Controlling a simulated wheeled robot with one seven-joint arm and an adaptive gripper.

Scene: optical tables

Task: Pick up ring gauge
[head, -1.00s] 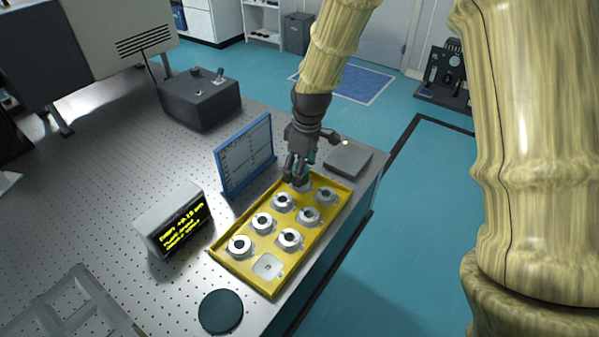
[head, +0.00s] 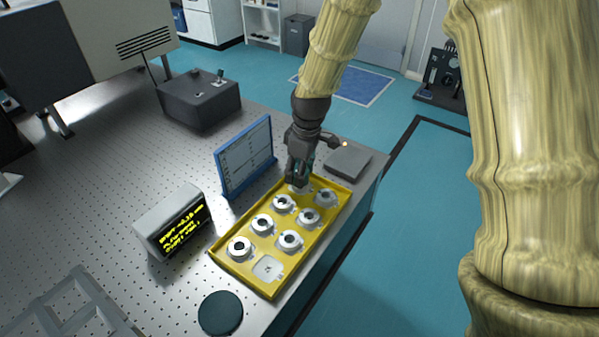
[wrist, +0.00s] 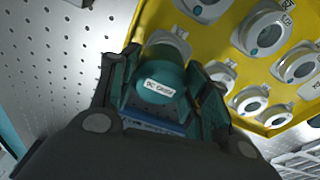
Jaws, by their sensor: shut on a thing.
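My gripper (head: 298,180) reaches down into the far corner of the yellow tray (head: 233,268). In the wrist view its two fingers close on both sides of a teal, rounded ring gauge (wrist: 163,76) with a white label; the label seems to end in "GAUGE". In the head view the fingers mostly hide this gauge, and only a pale bit shows at its tray place. I cannot tell whether it is clear of the tray. Several other ring gauges (head: 309,217) sit in the tray, pale with round centres.
A blue-framed board (head: 245,157) stands left of the tray, near my gripper. A display box (head: 170,222) stands further left. A flat grey block (head: 347,161) lies beyond the tray. A dark round disc (head: 220,312) lies in front. The near tray place is a bare pale square.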

